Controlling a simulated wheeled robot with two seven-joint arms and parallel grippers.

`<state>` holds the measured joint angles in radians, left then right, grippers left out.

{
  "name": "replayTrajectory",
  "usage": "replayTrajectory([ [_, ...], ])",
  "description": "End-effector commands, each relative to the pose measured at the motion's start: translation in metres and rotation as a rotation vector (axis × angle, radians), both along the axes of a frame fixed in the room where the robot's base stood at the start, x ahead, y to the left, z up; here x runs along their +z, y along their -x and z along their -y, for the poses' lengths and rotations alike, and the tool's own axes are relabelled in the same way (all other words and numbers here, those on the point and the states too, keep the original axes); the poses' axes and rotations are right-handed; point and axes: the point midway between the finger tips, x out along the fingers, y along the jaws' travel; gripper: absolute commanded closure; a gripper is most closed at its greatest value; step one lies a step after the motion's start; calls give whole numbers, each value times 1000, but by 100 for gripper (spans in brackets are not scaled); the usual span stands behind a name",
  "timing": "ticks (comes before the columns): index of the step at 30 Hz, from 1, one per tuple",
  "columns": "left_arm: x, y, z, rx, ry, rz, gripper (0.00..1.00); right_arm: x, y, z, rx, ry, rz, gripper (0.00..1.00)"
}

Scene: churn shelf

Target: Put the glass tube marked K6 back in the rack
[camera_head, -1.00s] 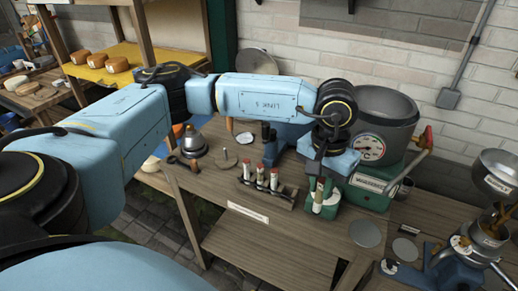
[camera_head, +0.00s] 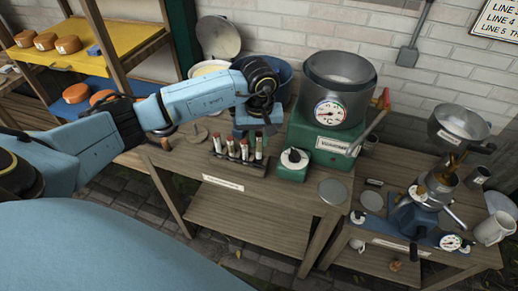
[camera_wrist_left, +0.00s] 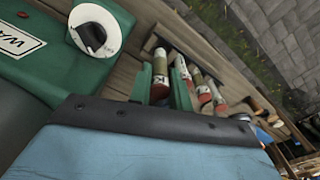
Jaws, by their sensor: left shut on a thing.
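My left gripper (camera_head: 258,139) is shut on a glass tube (camera_head: 259,148) with a pale label and a reddish part, held upright at the right end of the wooden rack (camera_head: 236,164). In the left wrist view the tube (camera_wrist_left: 160,75) stands between the green fingers. Several similar tubes (camera_head: 231,147) stand in a row in the rack to its left. I cannot read the marking K6, nor tell whether the held tube's lower end is inside the rack or just above it. My right gripper is not in view.
A green block with a white round top (camera_head: 294,158) stands close right of the rack. Behind it is a green heater (camera_head: 325,143) with a grey pot (camera_head: 338,82) and dial. A flat grey disc (camera_head: 333,192) lies on the table's right. Bare tabletop (camera_head: 265,190) lies in front.

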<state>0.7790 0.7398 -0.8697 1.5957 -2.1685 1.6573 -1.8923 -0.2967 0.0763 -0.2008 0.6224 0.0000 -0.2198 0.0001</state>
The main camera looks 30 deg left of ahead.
Motion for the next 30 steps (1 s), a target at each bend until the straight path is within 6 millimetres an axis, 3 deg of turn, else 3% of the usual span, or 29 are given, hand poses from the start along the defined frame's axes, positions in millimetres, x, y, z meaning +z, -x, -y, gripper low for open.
replayTrajectory([
  [11, -40, 0, 0, 1, 1, -2, 100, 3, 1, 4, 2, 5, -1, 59],
  [22, -46, 0, 0, -1, 0, 1, 100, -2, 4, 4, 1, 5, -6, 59],
  [23, -46, 0, 0, -1, 0, 1, 79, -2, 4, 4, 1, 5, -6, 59],
  [24, -45, 0, 0, -1, 1, 1, 74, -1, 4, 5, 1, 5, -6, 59],
  [30, -44, 0, 0, -1, 0, 1, 72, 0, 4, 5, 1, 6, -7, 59],
])
